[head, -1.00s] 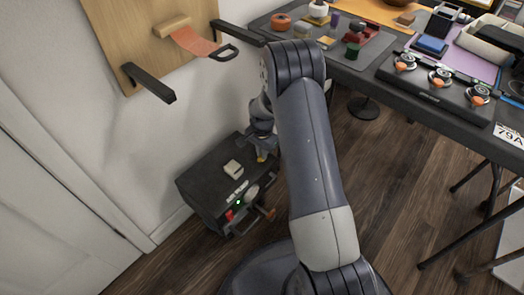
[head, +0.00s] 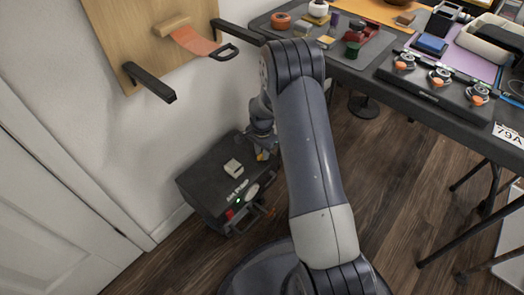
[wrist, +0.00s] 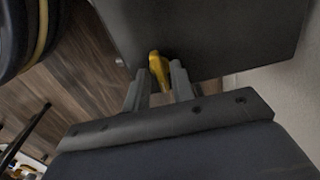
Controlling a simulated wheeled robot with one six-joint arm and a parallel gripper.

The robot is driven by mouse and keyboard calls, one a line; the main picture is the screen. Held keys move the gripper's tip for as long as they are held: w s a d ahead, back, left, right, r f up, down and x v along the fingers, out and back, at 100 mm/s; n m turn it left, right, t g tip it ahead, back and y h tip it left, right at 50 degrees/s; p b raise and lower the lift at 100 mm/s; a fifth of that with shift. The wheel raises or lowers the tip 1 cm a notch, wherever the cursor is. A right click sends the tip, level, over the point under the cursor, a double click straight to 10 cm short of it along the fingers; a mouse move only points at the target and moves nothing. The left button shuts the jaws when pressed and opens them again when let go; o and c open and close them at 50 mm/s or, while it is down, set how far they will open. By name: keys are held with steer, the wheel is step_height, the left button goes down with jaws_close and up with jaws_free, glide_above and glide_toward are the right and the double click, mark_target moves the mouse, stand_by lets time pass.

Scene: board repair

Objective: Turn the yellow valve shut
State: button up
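The yellow valve (wrist: 158,68) is a small yellow handle on the side of a dark box (head: 207,178) on the floor. In the wrist view it stands between the two grey fingers of my gripper (wrist: 157,72). The fingers are apart, one on each side of the handle, with a narrow gap showing. I cannot tell whether either finger touches it. In the head view my gripper (head: 263,143) reaches down at the box's right side, and only a small bit of the yellow valve (head: 262,156) shows there.
The box has a red switch (head: 229,214), a green light and a pale block (head: 233,167) on top. A wall with a wooden board (head: 140,40) and black brackets stands behind. A cluttered dark table (head: 440,118) is at the right.

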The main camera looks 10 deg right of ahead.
steer(key=shift+o, duration=0.6)
steer(key=shift+r, duration=0.1)
step_height(320, 180, up, 11)
steer(key=p, duration=0.3)
steer(key=shift+f+p, duration=0.2)
steer(key=shift+p, duration=0.1)
step_height(320, 180, down, 11)
steer(key=b, duration=0.3)
steer(key=shift+b, duration=0.4)
steer(key=shift+r, duration=0.1)
steer(key=shift+n, duration=0.3)
